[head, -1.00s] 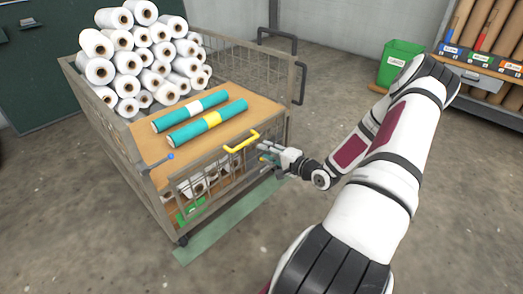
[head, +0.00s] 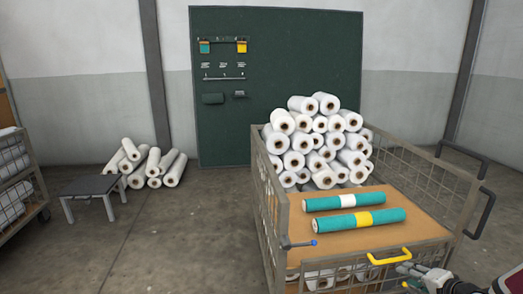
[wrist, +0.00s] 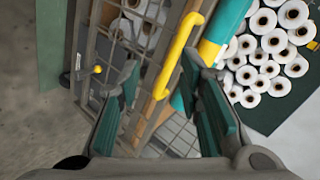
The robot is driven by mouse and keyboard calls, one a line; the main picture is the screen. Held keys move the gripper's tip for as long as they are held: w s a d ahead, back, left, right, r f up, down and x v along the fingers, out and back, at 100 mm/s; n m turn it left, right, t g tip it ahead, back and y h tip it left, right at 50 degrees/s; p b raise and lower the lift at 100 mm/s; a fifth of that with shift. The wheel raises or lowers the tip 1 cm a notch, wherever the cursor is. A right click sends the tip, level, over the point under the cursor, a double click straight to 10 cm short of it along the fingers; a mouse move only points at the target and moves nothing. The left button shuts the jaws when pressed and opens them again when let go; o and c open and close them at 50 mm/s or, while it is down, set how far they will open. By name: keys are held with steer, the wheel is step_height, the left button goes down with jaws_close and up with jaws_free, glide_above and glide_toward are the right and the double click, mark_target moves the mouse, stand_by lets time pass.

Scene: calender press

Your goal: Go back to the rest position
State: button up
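My gripper (head: 425,277) is at the lower right edge of the head view, beside the front of the mesh cart (head: 283,228). In the wrist view my gripper (wrist: 162,68) has its two dark green fingers spread apart, with nothing held. The yellow handle (head: 389,256) on the cart's front gate shows beyond and between the fingers in the wrist view (wrist: 178,60); I see no grip on it. Most of my arm is out of the head view.
Two teal rolls, one with a white band (head: 349,201) and one with a yellow band (head: 362,220), lie on the cart's board. White rolls (head: 312,145) are piled behind them. A green panel (head: 225,130), a low stool (head: 93,187) and floor rolls (head: 150,168) stand left. Open floor (head: 170,240) lies between.

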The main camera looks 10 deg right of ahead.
steer(key=s+a+r+n+g+h, duration=0.2)
steer(key=s+a+r+n+g, duration=0.4)
steer(key=r, duration=0.5)
steer(key=s+a+r+n+g+h, duration=0.2)
steer(key=s+a+r, duration=0.1)
steer(key=a+r, duration=0.65)
steer(key=s+a+r+n+g+y, duration=0.2)
steer(key=s+a+r+n, duration=0.15)
steer(key=s+a, duration=0.7)
steer(key=s+a+r+n+g+y, duration=0.15)
steer(key=s+a+r, duration=0.45)
steer(key=s, duration=0.8)
step_height(320, 180, up, 33)
steer(key=t+p, duration=0.4)
steer(key=p, duration=2.8)
steer(key=shift+w+f+n, duration=0.2)
steer(key=shift+w+n, duration=0.2)
steer(key=shift+w, duration=0.05)
steer(key=shift+a, duration=0.1)
